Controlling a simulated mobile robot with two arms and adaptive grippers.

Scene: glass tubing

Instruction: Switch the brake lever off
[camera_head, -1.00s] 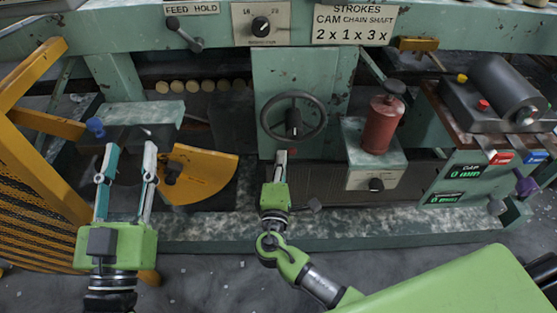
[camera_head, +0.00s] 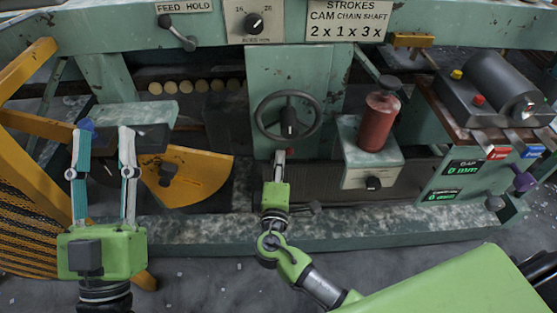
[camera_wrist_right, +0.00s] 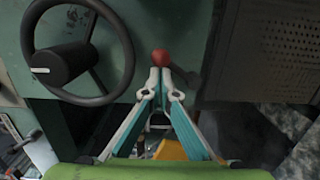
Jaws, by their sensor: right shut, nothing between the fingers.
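A small red ball knob (camera_wrist_right: 161,57) shows in the right wrist view right at the tips of my right gripper (camera_wrist_right: 160,72). It may be the end of the brake lever; no label for it is in view. In the head view the red knob (camera_head: 281,152) is a small spot just below the black handwheel (camera_head: 262,122). My right gripper (camera_head: 280,161) points up at it with its fingers shut together and empty; whether they touch it I cannot tell. The lever's shaft is hidden. My left gripper (camera_head: 104,130) is open and empty at the left.
A black-handled lever (camera_head: 178,33) sits under the FEED HOLD plate (camera_head: 184,6). A red cylinder (camera_head: 378,122) stands right of the handwheel. Red and blue labelled levers (camera_head: 497,153) are at the far right. A yellow quadrant plate (camera_head: 205,172) lies beside my left gripper.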

